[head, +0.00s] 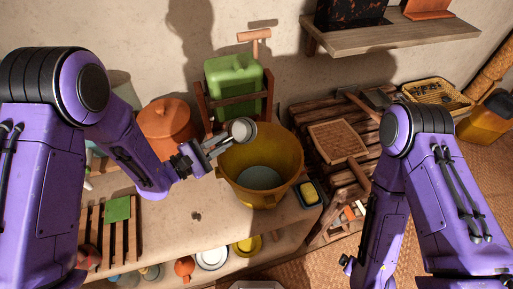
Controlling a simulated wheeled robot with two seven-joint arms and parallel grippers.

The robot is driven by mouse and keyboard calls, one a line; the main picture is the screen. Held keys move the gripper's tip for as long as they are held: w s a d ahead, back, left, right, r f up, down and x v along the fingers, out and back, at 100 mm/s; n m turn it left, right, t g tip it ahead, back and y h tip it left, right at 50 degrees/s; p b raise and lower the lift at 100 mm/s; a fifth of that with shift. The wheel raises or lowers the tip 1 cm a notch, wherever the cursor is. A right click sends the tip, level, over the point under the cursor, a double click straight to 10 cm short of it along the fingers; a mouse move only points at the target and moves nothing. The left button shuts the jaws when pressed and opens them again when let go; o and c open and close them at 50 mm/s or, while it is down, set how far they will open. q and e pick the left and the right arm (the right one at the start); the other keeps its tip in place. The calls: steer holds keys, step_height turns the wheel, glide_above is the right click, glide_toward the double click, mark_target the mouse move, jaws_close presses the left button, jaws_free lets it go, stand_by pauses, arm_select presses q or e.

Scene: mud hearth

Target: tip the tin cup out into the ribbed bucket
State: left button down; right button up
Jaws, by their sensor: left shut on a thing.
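The tin cup (242,129) is a small pale metal cup over the rear left rim of the ribbed bucket. My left gripper (212,151) is shut on it, coming in from the left. A pale round face of the cup shows; I cannot tell whether it holds anything. The ribbed bucket (284,182) is yellow-brown and wide, and stands upright and open on the counter. A grey-blue round patch shows at its bottom. My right gripper (347,264) hangs low at the right, away from the bucket; its fingers are too unclear to judge.
A green jerrycan (234,85) in a wooden frame stands behind the bucket, an orange lidded pot (167,128) to the left. A small dark tray with a yellow block (311,192) sits close right. The counter (225,218) is clear in front of the bucket.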

arm_select(q)
steer(key=w+r+n+p, duration=0.1)
steer(key=p, duration=0.1)
steer(key=w+a+r+n+p, duration=0.1)
steer(key=n+p, duration=0.1)
steer(key=shift+a+r, duration=0.15)
steer(key=shift+r, duration=0.05)
steer(key=w+a+n, duration=0.1)
steer(key=n, duration=0.1)
steer(key=w+f+n, duration=0.1)
steer(key=n, duration=0.1)
steer(key=w+a+n, duration=0.1)
steer(key=w+n, duration=0.1)
steer(key=shift+a+f, duration=0.3)
steer(key=shift+a, duration=0.05)
